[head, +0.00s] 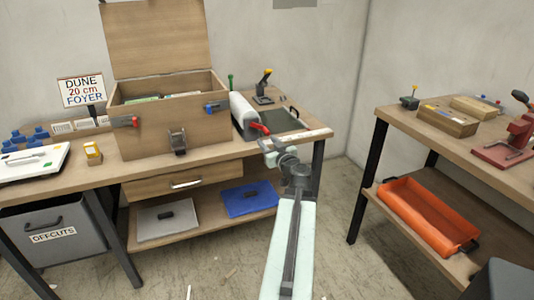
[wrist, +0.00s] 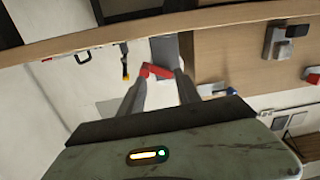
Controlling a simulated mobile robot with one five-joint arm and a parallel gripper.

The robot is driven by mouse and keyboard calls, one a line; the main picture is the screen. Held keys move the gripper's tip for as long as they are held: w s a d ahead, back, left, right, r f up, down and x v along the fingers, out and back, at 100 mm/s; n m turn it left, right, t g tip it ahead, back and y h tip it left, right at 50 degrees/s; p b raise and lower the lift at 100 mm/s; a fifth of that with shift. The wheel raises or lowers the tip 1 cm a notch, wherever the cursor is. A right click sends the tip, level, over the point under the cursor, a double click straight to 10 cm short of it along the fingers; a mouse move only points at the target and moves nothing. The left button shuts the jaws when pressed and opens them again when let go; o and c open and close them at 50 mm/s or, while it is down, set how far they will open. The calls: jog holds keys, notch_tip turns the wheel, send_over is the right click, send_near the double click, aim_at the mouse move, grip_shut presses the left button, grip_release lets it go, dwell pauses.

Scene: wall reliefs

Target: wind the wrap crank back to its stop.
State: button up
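The wrap crank (head: 259,128) is a small red handle at the near end of a white roll (head: 241,110) on the left bench, right of the wooden box. In the wrist view the red crank (wrist: 157,70) lies at the tips of my two grey fingers, bent, with one part toward each finger. My gripper (head: 268,147) is just in front of the crank at the bench's front edge. The fingers (wrist: 161,78) stand apart, so it looks open; whether either finger touches the crank I cannot tell.
An open wooden box (head: 170,125) with red and blue side fittings stands left of the roll. A dark tray (head: 284,121) and a yellow-topped lever tool (head: 264,84) are behind and right. A second bench (head: 390,113) stands right, with an orange bin (head: 428,217) below. Floor between benches is clear.

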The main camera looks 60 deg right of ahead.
aim_at(267, 131)
jog(key=shift+m+h, duration=0.3)
jog(key=shift+h, duration=0.2)
jog(key=w+d, duration=0.1)
jog(key=d, duration=0.1)
jog(key=w+d, duration=0.3)
jog(key=d, duration=0.1)
jog(key=shift+w+d, duration=0.15)
jog(key=c, duration=0.9)
jog(key=shift+f, duration=0.1)
grip_shut()
